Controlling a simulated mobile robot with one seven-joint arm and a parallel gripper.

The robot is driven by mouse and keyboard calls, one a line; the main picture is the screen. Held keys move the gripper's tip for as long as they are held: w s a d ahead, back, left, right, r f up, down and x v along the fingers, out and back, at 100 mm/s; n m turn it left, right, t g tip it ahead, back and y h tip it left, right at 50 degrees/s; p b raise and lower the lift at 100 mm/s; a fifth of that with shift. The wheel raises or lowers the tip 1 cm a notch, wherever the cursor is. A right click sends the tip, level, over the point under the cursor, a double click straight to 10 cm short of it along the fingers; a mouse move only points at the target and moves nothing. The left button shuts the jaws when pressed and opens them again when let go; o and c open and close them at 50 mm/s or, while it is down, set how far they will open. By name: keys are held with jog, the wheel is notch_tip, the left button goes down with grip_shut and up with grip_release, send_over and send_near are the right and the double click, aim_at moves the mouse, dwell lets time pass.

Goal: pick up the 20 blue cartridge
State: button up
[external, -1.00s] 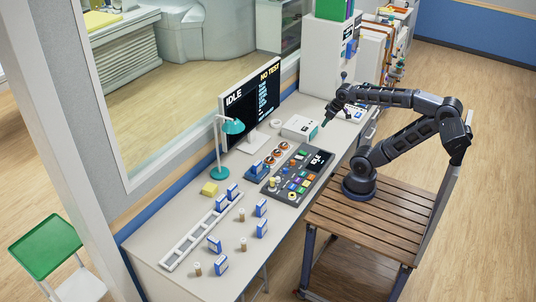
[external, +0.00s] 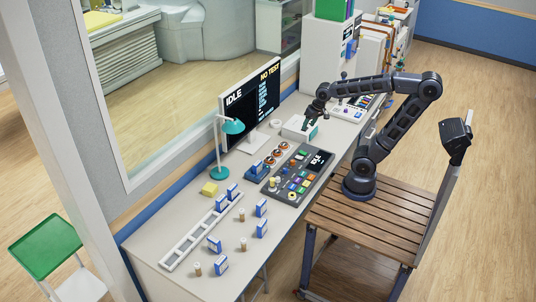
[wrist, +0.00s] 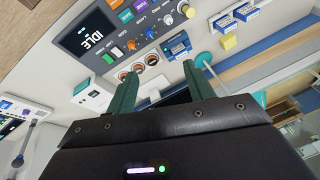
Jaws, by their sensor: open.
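Several blue cartridges with white faces stand on the desk in the external view: one by the rack's upper end (external: 232,190), two to its right (external: 261,208) (external: 262,228), and two near the front (external: 215,244) (external: 221,263). Their numbers are too small to read, so I cannot tell which is 20. Blue-and-white cartridges also show at the top of the wrist view (wrist: 222,23) (wrist: 245,11). My gripper (external: 308,127) is above the desk's far part, near the white box, away from these cartridges. In the wrist view its teal fingers (wrist: 157,75) are apart and empty.

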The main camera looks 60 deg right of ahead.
jog(key=w+a+f+m+g, duration=0.1)
jog(key=w+a+f+m, duration=0.3)
jog(key=a, duration=0.5)
jog(key=m+g+h, duration=0.1)
jog(key=m+g, duration=0.1)
jog(key=m, duration=0.8)
send_over(262, 222)
notch_tip(262, 222, down, 23)
jog(key=shift+s+d+f, duration=0.1)
jog(key=shift+s+f, duration=0.05)
notch_tip(262, 222, down, 4)
jog(key=shift+f, duration=0.1)
jog(key=shift+w+f, duration=0.2)
jog(key=shift+f, duration=2.85)
jog(key=c, duration=1.1)
